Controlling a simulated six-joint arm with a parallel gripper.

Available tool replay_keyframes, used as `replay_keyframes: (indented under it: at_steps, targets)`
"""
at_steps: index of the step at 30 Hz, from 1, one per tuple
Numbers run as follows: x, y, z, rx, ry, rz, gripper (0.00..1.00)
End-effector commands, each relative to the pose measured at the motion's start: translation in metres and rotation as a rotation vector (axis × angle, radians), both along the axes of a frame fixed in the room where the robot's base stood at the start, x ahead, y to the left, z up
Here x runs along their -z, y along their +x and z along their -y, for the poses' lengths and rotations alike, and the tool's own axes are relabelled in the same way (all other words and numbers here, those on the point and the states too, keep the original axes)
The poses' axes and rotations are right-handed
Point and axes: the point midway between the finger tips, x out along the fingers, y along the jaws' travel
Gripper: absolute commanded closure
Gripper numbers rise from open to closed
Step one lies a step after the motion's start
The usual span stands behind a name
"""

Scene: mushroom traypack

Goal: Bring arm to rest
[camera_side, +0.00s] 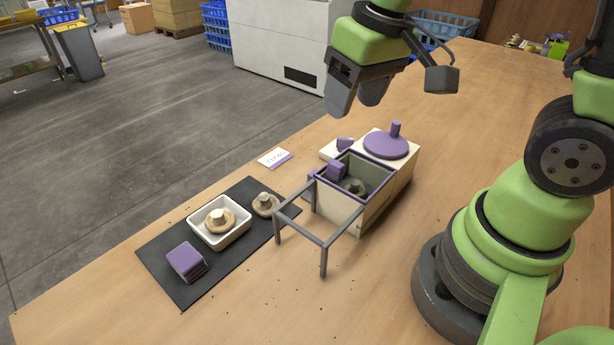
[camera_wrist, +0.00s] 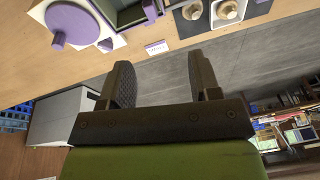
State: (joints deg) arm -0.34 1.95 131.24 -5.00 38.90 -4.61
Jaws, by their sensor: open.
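The jaws are apart and empty. In the wrist view my gripper (camera_wrist: 162,85) shows two dark textured fingers with a gap between them. A white tray (camera_side: 241,235) on a black mat (camera_side: 160,254) holds a mushroom (camera_side: 218,221). Another mushroom (camera_side: 265,204) lies on the mat beside the tray. A purple block (camera_side: 186,262) sits at the mat's near end.
A purple round lid with a knob (camera_side: 386,145) sits on a pale box next to the open box. A grey frame (camera_side: 300,236) stands in front of it. A label card (camera_side: 274,158) lies behind the mat.

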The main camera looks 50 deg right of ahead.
Motion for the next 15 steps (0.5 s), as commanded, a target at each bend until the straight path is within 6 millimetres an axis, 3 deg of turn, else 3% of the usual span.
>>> replay_keyframes:
  at_steps: [1,6,15]
  targets:
    - [-0.018,-0.009,-0.002,0.025,0.018,0.055,0.43]
    - [-0.057,-0.043,-0.008,0.102,0.091,0.196,0.43]
    - [-0.085,-0.088,-0.017,0.169,0.195,0.354,0.43]
